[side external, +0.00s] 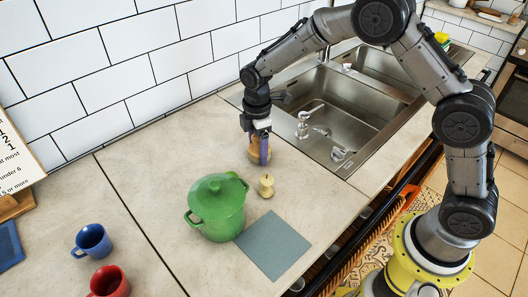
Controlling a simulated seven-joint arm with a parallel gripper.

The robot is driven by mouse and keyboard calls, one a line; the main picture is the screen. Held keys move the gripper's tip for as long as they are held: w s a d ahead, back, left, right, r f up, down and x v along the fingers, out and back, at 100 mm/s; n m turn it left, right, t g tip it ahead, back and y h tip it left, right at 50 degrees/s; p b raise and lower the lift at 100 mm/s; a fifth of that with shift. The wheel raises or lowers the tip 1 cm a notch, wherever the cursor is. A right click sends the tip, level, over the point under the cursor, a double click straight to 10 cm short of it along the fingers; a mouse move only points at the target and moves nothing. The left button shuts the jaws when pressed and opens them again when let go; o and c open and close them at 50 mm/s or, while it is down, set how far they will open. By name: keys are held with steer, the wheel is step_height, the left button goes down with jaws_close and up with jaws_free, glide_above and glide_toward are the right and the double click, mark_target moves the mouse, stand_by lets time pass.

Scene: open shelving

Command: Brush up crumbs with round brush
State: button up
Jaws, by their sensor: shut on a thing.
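My gripper (260,150) is low over the pale countertop, between the green pot and the sink. It is shut on a tan, rounded thing, which looks like the round brush (254,156). The fingers partly cover the brush, and I cannot tell whether it touches the counter. I cannot make out any crumbs at this size.
A green lidded pot (217,205) and a small yellowish object (266,186) stand just in front of my gripper. A blue-grey cloth (273,245) lies beside the pot. Blue (93,241) and red (108,283) mugs stand left. The sink (335,125) is open on the right.

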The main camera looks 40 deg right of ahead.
steer(key=w, duration=0.3)
steer(key=shift+w, duration=0.15)
steer(key=shift+w+r, duration=0.15)
steer(key=shift+r, duration=0.05)
step_height(320, 180, up, 8)
steer(key=shift+f, duration=0.15)
stand_by(0.7)
